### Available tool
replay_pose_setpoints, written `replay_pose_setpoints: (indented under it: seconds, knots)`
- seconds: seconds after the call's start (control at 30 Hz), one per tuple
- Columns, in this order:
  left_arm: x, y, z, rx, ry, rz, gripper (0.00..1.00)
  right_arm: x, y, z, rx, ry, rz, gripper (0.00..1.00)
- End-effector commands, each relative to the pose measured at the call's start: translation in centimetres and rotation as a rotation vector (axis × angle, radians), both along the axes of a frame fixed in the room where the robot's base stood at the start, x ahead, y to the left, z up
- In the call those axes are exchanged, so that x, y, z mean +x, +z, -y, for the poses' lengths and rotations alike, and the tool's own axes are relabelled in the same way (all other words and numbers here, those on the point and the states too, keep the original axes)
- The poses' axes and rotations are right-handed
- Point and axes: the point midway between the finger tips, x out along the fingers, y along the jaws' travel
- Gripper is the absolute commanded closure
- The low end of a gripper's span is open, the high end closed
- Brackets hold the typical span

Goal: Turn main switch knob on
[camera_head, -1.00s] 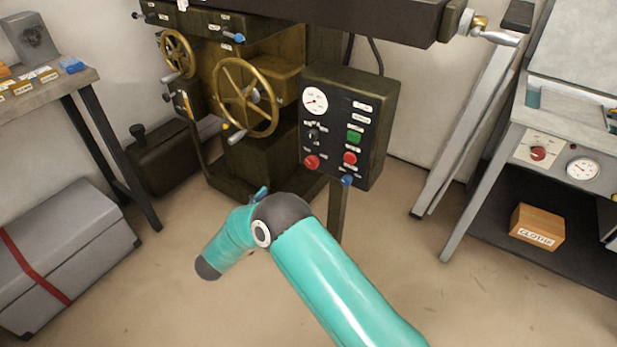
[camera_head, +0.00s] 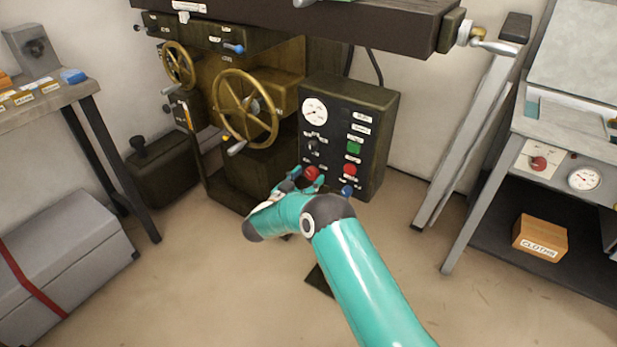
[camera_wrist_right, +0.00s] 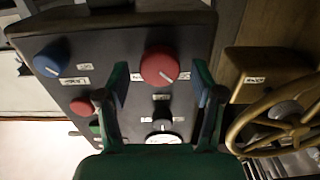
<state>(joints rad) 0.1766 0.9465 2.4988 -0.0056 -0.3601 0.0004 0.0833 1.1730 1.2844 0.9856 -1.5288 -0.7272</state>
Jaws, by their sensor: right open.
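A control panel (camera_head: 334,170) on the machine carries a red knob (camera_head: 311,173) at its lower left. My right gripper (camera_head: 294,176) is in front of the panel's lower left. In the right wrist view its open green fingers (camera_wrist_right: 162,84) appear on either side of the red knob, with nothing held. I cannot tell whether they reach around it or touch it. My left gripper is not in view.
A blue knob (camera_head: 347,191), red button (camera_head: 350,170), green button (camera_head: 354,147) and black knob (camera_wrist_right: 163,125) share the panel. A brass handwheel (camera_head: 246,108) is close on the left. The grey bench (camera_head: 520,125) on the right has another red knob.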

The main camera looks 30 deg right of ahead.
Motion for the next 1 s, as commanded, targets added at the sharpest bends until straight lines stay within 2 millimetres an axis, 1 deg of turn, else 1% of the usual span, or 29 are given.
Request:
replay_pose_setpoints:
  seconds: [0.13, 0.37, 0.4, 0.47, 0.5, 0.73, 0.77, 1.0]
  knots:
    - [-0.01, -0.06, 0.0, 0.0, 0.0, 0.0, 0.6, 0.25, -0.01, 0.73, -0.001, 0.0, -0.001, 0.33]
    - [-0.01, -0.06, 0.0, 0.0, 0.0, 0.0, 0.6, 0.27, 0.0, 0.82, -0.001, 0.0, -0.001, 0.33]
    - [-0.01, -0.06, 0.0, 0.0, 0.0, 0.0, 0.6, 0.27, 0.0, 0.81, -0.001, 0.0, -0.001, 0.35]
    - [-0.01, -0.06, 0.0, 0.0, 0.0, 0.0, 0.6, 0.26, 0.0, 0.81, -0.001, 0.0, -0.001, 0.45]
    - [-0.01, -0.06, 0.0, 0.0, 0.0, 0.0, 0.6, 0.26, 0.0, 0.81, -0.001, 0.0, -0.001, 0.51]
    - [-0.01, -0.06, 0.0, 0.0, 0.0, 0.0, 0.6, 0.23, 0.0, 0.82, 0.0, -0.001, -0.001, 0.9]
    - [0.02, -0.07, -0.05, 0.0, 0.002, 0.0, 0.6, 0.24, -0.01, 0.42, 0.0, 0.0, -0.001, 0.91]
    - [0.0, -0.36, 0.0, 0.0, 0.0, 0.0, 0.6, 0.16, -0.14, 0.84, 0.007, -0.002, 0.016, 0.91]
